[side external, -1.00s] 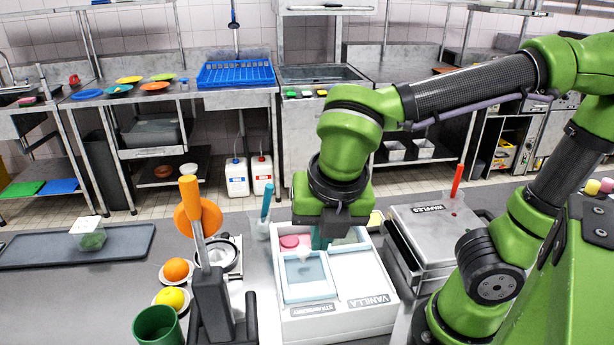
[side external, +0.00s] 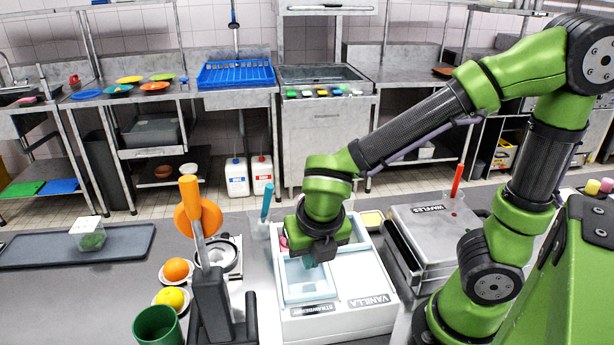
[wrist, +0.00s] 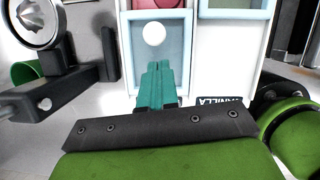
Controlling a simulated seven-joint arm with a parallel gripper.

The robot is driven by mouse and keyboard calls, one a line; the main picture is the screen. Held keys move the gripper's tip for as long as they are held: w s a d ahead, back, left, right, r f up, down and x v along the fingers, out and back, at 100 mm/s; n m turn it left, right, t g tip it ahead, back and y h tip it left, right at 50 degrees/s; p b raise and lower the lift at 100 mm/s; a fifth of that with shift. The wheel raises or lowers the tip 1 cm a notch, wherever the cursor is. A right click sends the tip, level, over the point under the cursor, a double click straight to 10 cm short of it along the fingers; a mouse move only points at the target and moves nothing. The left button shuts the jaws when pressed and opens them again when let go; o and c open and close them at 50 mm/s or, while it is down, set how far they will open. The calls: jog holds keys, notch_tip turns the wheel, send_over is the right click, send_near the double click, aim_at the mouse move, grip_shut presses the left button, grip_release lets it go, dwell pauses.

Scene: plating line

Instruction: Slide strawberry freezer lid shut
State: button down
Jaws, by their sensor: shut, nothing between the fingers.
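The strawberry lid (side external: 310,289) is a light-blue framed pane on the white freezer (side external: 340,325), over the front part of the STRAWBERRY side. Behind it some pink (side external: 283,242) shows in the uncovered part. It also shows as a pink strip (wrist: 158,4) in the wrist view. There the lid's blue frame (wrist: 129,50) surrounds a round white knob (wrist: 154,34). My gripper (side external: 313,262) is above the lid. Its teal fingers (wrist: 156,68) are shut and empty, close below the knob in the wrist view. Whether they touch the lid, I cannot tell.
The white vanilla side (side external: 365,278) lies right of the lid. The steel waffles box (side external: 437,235) stands further right. A black press with an orange disc (side external: 194,217) stands left, near an orange (side external: 176,270), a lemon (side external: 172,298) and a green cup (side external: 157,327).

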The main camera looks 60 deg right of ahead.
jog(key=shift+w+d+f, duration=0.1)
jog(key=shift+w+d, duration=0.3)
jog(key=shift+w, duration=0.2)
jog(key=shift+w+d, duration=0.1)
jog(key=shift+w, duration=0.05)
jog(key=w+d, duration=0.7)
jog(key=d, duration=0.1)
jog(key=shift+w, duration=0.4)
jog(key=shift+a, duration=0.1)
